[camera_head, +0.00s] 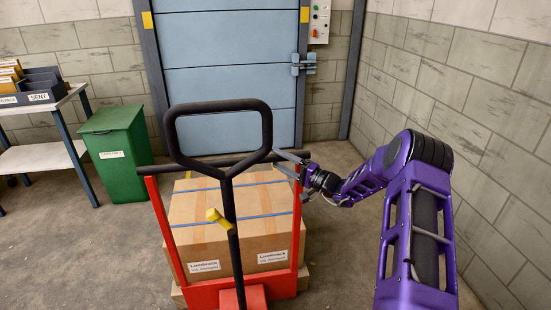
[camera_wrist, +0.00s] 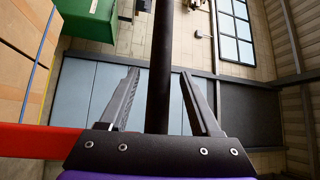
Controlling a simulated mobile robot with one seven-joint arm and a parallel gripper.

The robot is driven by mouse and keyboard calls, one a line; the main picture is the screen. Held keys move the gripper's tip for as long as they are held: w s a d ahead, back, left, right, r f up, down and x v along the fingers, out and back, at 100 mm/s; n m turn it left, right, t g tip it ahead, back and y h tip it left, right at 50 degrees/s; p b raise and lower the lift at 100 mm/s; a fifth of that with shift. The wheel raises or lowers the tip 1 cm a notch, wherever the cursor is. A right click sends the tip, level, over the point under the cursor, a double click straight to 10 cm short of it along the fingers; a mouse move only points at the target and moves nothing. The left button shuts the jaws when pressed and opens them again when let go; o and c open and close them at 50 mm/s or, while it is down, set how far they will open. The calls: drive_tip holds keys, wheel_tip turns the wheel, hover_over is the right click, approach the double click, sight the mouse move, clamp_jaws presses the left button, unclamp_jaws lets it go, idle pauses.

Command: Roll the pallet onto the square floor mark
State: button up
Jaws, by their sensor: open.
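A wooden pallet (camera_head: 305,280) shows low behind the red frame of a hand truck (camera_head: 158,225), mostly hidden by the load. A large cardboard load (camera_head: 275,238) with blue straps and "Lumitrack" labels sits on it. The truck has a black loop handle (camera_head: 268,125) and a black crossbar (camera_head: 152,169) along its top. My gripper (camera_head: 286,163) is at the right end of that crossbar. In the wrist view a black bar (camera_wrist: 161,60) runs between my open fingers (camera_wrist: 160,98); I cannot tell whether they touch it. No square floor mark is visible.
A blue panelled door (camera_head: 230,55) stands behind the load, with a control box (camera_head: 319,20) at its right. A green bin (camera_head: 112,150) and a table (camera_head: 45,158) with trays are at the left. A block wall is close on the right. Floor at the lower left is clear.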

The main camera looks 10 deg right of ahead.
drive_tip(key=shift+x, duration=1.05)
clamp_jaws()
idle(0.7)
